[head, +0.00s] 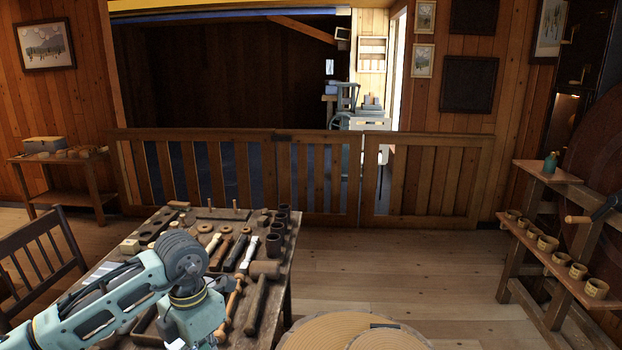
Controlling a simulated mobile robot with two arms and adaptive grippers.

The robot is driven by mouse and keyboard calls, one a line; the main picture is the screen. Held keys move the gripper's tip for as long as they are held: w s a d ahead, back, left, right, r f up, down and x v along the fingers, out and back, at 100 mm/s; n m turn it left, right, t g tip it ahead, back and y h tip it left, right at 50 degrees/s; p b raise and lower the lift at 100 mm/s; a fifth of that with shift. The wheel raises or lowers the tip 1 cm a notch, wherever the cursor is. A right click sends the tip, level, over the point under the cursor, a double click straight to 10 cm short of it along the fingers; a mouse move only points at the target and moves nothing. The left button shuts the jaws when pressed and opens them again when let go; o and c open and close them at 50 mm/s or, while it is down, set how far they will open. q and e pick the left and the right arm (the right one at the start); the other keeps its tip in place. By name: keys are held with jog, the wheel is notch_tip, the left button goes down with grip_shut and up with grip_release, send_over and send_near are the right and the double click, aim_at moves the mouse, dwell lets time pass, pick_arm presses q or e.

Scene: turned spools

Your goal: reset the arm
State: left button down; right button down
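My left arm (100,303) comes in from the lower left, pale teal with a dark ribbed joint (182,257). It bends over the left part of the workbench, and its wrist part (196,318) points down to the bottom edge of the picture. The fingers of my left gripper are not visible. The arm hides part of the bench and some tools. My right arm and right gripper do not show.
The workbench (165,213) holds turned spools, dark cups (273,246), handled tools and a mallet (256,306). A chair (40,262) is at left. A wooden gate (425,181) closes the back. Floor (400,270) between is clear.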

pick_arm(q)
jog(key=shift+s+d, duration=0.1)
jog(key=shift+s, duration=0.2)
jog(key=shift+c, duration=1.8)
grip_release()
notch_tip(320, 180, up, 7)
jog(key=p, duration=0.3)
jog(key=shift+p, duration=0.4)
